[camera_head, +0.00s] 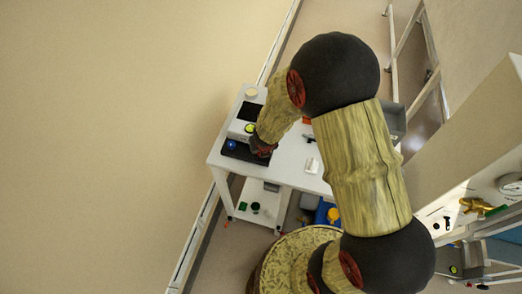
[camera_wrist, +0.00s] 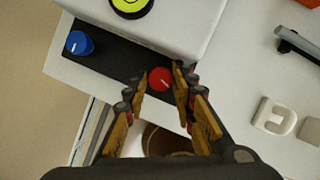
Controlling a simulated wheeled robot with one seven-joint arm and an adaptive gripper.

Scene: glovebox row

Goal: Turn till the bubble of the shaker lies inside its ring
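The shaker is a white body (camera_wrist: 170,22) with a black front strip (camera_wrist: 112,55); it also shows in the head view (camera_head: 238,129). A blue knob (camera_wrist: 79,43) and a red knob (camera_wrist: 160,78), each with a white pointer line, sit on the strip. The yellow-green bubble level (camera_wrist: 130,5) with its black rim is cut off at the wrist view's top edge; it is tiny in the head view (camera_head: 250,128). I cannot tell where its bubble lies. My gripper (camera_wrist: 161,76) is open, its fingertips on either side of the red knob, with small gaps seemingly left.
The shaker stands near the left end of a white table (camera_head: 290,155). A dark-handled tool (camera_wrist: 298,45) and a white block (camera_wrist: 274,116) lie to the right. A lower shelf (camera_head: 258,204) holds small items. My arm hides much of the table's right part.

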